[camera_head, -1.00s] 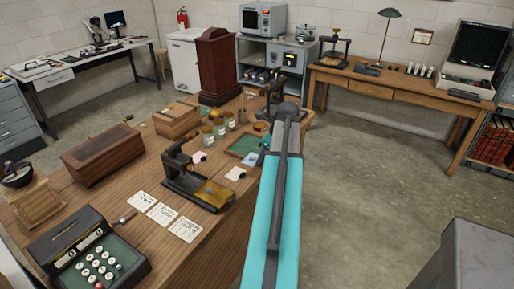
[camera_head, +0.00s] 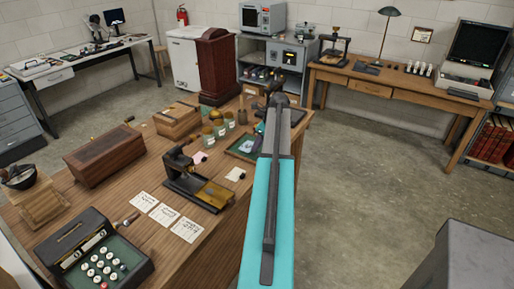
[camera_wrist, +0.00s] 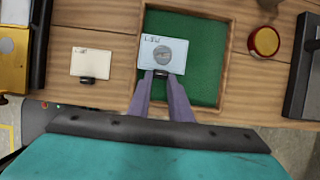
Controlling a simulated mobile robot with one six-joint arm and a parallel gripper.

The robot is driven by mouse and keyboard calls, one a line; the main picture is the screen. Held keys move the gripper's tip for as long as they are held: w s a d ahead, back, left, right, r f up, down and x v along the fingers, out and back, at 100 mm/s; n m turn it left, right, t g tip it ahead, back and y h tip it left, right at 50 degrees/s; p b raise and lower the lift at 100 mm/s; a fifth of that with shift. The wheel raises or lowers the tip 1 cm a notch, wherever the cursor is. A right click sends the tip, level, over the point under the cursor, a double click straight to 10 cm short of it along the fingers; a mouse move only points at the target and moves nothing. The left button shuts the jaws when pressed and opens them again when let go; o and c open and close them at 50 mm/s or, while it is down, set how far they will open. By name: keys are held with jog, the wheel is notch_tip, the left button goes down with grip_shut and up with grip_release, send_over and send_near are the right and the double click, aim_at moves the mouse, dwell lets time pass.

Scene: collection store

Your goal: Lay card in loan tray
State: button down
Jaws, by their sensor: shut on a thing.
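The card (camera_wrist: 168,46), pale with writing and a grey round picture, is in my gripper (camera_wrist: 161,80). The two fingers close on the dark clip at its near edge. The loan tray (camera_wrist: 225,60), a wooden-rimmed tray with green lining, lies beneath. The card overlaps its left part in the wrist view, near the left rim; I cannot tell whether it touches the lining. In the head view the tray (camera_head: 236,153) shows beside my arm, which hides the gripper.
Another clipped card (camera_wrist: 91,62) lies left of the tray. A red and yellow round object (camera_wrist: 265,41) and a dark device (camera_wrist: 303,75) stand to the right. A brass and black device (camera_head: 197,185) and glass jars (camera_head: 219,128) are on the table nearby.

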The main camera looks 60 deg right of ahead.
jog(key=shift+w+d, duration=0.6)
jog(key=shift+d, duration=0.1)
jog(key=shift+f, duration=0.15)
jog(key=shift+f+p, duration=0.9)
jog(key=shift+f, duration=0.8)
jog(key=shift+f, duration=0.15)
jog(key=c, duration=1.6)
grip_release()
jog(key=shift+b+v, duration=1.75)
jog(key=shift+v, duration=4.45)
